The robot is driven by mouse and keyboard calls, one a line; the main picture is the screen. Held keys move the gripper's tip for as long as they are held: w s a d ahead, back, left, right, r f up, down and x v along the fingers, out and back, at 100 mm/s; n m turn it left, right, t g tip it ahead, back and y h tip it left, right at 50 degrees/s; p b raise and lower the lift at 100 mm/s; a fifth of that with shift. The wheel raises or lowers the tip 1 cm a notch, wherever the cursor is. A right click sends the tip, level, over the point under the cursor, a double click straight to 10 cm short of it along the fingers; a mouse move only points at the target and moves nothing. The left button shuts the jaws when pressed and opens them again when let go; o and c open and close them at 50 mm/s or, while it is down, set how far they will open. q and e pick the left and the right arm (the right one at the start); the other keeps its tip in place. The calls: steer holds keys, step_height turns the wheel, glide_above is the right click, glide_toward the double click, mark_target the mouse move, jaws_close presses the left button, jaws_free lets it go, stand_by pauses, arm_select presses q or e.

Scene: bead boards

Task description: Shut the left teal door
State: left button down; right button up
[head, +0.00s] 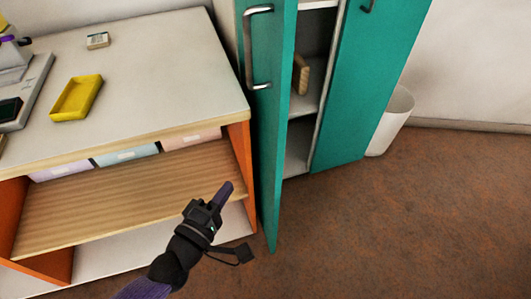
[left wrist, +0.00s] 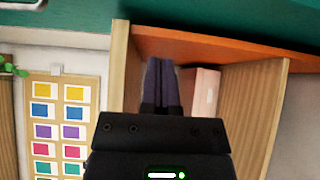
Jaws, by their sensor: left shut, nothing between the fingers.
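The left teal door (head: 276,125) stands open, swung out toward me, with a metal bar handle (head: 259,48) on its left face. A teal surface, probably this door, runs along the top of the left wrist view (left wrist: 200,18). My left gripper (head: 226,188) is shut and empty, to the left of the door's lower part and apart from it, in front of the counter's shelf. Its closed fingers (left wrist: 161,75) show in the left wrist view. My right gripper is in neither view.
The right teal door (head: 365,80) is beside the cabinet opening, where a wooden object (head: 300,74) sits on a shelf. The counter (head: 150,60) with a yellow tray (head: 77,97) is at left. A white bin (head: 392,120) stands at right. The floor (head: 400,220) is clear.

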mark_target(271, 149)
arm_select(q)
steer(key=x, duration=0.3)
steer(key=d+b+x, duration=0.1)
steer(key=x, duration=0.5)
steer(key=shift+d+b, duration=0.35)
steer(key=shift+d, duration=0.1)
steer(key=shift+w+d, duration=0.1)
steer(key=shift+d, duration=0.6)
